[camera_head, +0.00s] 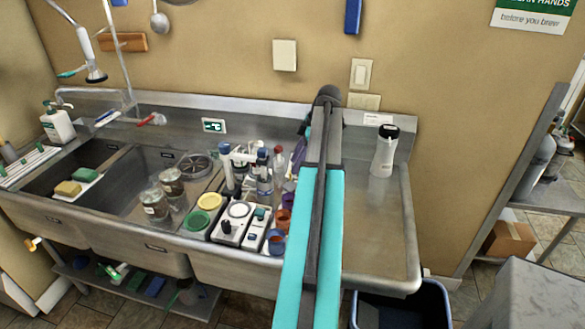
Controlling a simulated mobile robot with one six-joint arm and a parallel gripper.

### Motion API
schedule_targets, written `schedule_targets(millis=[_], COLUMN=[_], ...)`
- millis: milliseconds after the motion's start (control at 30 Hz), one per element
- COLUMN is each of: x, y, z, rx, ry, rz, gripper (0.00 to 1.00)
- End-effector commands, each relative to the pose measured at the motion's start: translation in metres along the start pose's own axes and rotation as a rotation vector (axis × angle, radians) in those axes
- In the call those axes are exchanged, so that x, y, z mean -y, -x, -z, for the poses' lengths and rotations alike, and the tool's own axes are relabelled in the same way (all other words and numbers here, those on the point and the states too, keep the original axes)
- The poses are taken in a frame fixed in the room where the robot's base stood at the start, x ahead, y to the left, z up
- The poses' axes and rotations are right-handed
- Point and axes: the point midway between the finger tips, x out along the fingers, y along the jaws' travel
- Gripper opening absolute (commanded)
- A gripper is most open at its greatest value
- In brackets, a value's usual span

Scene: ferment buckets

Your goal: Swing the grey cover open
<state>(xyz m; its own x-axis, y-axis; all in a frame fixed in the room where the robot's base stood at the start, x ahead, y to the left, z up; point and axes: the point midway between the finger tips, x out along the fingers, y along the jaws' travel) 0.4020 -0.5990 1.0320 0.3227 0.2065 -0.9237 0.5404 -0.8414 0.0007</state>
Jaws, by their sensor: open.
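A grey box-like thing (552,294) with a flat top stands in the lower right corner, cut off by the picture edge. It is the likeliest match for the grey cover; its top looks closed, and no hinge or handle can be made out. My teal and dark grey arm rises from the bottom middle over the sink bench, ending in a dark rounded part near the wall. My gripper's fingers cannot be seen. The arm is well to the left of the grey thing and apart from it.
A steel sink bench (385,235) holds jars, bottles, a scale and a white bottle (384,152). A dark blue bin (403,305) stands below its right end. A metal shelf (545,195) with a cardboard box (509,240) is at right. Tiled floor shows between.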

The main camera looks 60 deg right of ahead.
Motion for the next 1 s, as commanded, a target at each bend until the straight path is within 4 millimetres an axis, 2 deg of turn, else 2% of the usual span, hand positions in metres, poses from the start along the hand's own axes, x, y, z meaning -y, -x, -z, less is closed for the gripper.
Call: schedule_targets(millis=[333, 767, 800, 867, 1000], x=[0.001, 0.000, 0.000, 0.000, 0.000], y=[-0.032, -0.039, -0.038, -0.038, -0.038], z=[0.000, -0.001, -0.001, -0.001, -0.001], rx=[0.000, 0.000, 0.000, 0.000, 0.000], ry=[0.000, -0.001, -0.001, -0.001, -0.001], rz=[0.001, 0.000, 0.000, 0.000, 0.000], gripper=[0.42, 0.42, 0.41, 0.30, 0.07])
